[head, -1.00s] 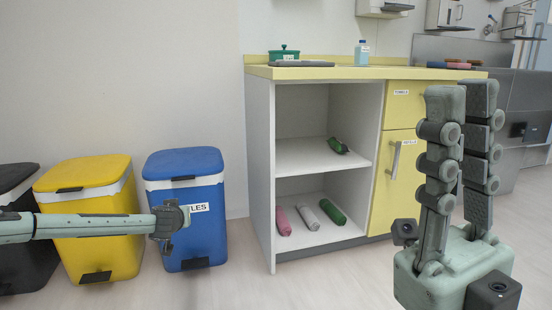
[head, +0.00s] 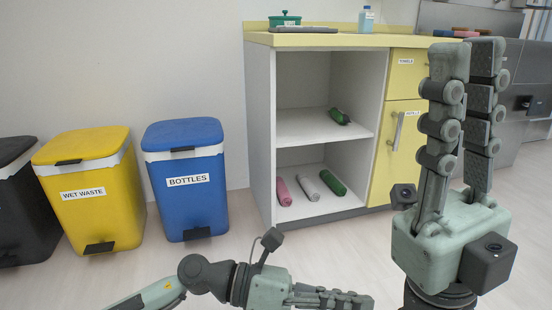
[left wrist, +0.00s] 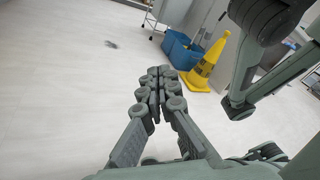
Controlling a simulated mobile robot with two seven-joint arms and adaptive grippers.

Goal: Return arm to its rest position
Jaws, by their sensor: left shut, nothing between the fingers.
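My left gripper (head: 335,298) is low at the bottom centre of the head view, with its arm coming in from the lower left. Its fingers point right and are shut with nothing between them. The left wrist view also shows this gripper (left wrist: 158,82), its fingertips together above pale floor. My right gripper (head: 468,62) stands upright at the right of the head view, in front of the yellow cabinet. Its two fingers point up side by side, with a textured pad face showing, and it looks open and empty. Part of its arm below is cut off by the frame.
A yellow bin (head: 93,195) and a blue bin (head: 188,195) stand left of the open shelf unit (head: 262,140), beside a dark bin (head: 30,215). Rolled items lie on the shelves.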

